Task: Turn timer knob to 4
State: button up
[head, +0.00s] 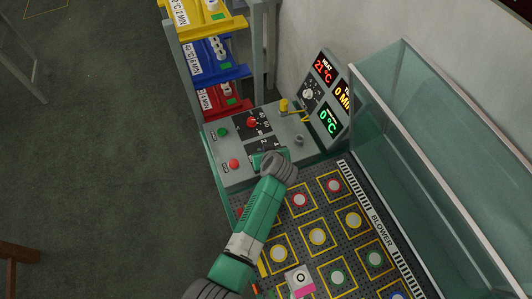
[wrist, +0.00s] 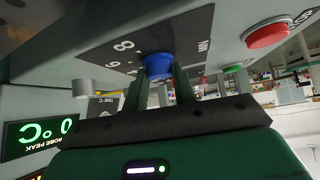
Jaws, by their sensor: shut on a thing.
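The timer knob is a round blue knob (wrist: 158,65) on a black dial plate (wrist: 118,58) marked MIN, with large numbers such as 6 and 8 readable in the wrist view. My gripper (wrist: 160,82) is shut on this knob, one finger on each side. In the head view my gripper (head: 268,158) reaches over the lower dial of the grey control panel and hides the knob. Some numbers of that dial, such as 2 and 4, show beside it. Which number the knob points to cannot be told.
A red knob (head: 251,122) sits on the upper dial. A green button (head: 222,132) and a red button (head: 234,164) lie left of the dials. A display box (head: 326,95) and a glass enclosure (head: 420,120) stand to the right. A perforated bed with colored discs lies in front.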

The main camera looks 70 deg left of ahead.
jog(key=shift+f, duration=0.1)
dwell(0.3)
jog(key=o, duration=1)
jog(key=p+v, duration=0.1)
jog(key=v, duration=0.6)
jog(key=shift+d+r+p, duration=0.3)
